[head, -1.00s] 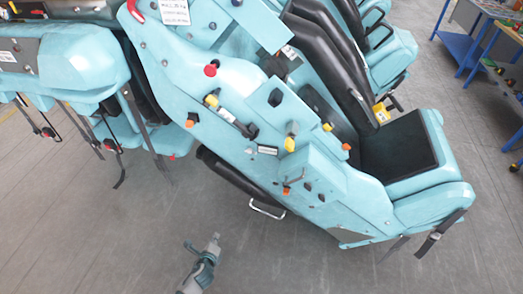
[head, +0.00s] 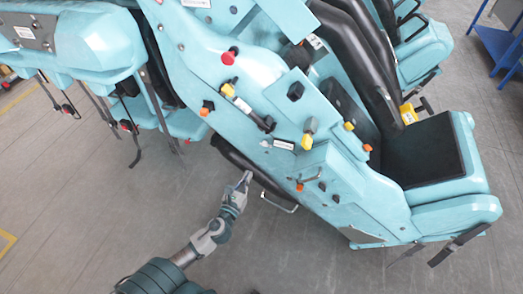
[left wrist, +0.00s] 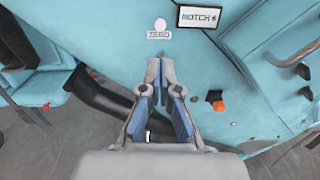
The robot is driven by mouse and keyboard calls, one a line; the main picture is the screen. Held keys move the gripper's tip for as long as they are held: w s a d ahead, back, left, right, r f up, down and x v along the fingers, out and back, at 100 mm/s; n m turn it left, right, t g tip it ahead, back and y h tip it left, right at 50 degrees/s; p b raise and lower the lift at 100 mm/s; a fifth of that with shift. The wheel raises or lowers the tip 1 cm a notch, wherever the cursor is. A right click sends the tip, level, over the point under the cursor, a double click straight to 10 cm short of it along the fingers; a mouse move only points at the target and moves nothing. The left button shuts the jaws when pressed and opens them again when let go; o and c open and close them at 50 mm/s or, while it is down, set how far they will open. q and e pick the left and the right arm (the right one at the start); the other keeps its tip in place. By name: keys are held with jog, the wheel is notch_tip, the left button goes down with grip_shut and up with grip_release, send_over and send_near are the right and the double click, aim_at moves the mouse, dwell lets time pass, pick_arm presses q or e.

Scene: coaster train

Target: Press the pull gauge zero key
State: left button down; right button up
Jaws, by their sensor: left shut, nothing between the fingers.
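The round white zero key (left wrist: 160,23) sits on the turquoise side panel of the train seat, above a small label reading ZERO (left wrist: 159,35). My left gripper (left wrist: 160,62) is shut and empty, its fingertips just below the label in the left wrist view. The gap from the fingertips to the panel is hard to judge. In the head view my left gripper (head: 247,176) is by the lower edge of the panel, near a black tube. A white display reading NOTCH 6 (left wrist: 202,17) is right of the key; it also shows in the head view (head: 284,144). My right gripper is not in view.
The turquoise train seat (head: 345,195) carries several knobs and levers, including a red knob (head: 228,57) and a yellow-topped knob (head: 307,139). A silver handle (head: 281,204) juts from its lower side. Black straps hang at left. Grey floor below is open.

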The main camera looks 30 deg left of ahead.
aim_at(264, 145)
pick_arm(q)
jog(key=w, duration=0.4)
jog(key=w+a, duration=0.1)
jog(key=w, duration=0.3)
jog(key=w+a, duration=0.1)
jog(key=w, duration=0.3)
jog(key=shift+r, duration=0.15)
jog(key=shift+w+a, duration=0.1)
jog(key=shift+w, duration=0.45)
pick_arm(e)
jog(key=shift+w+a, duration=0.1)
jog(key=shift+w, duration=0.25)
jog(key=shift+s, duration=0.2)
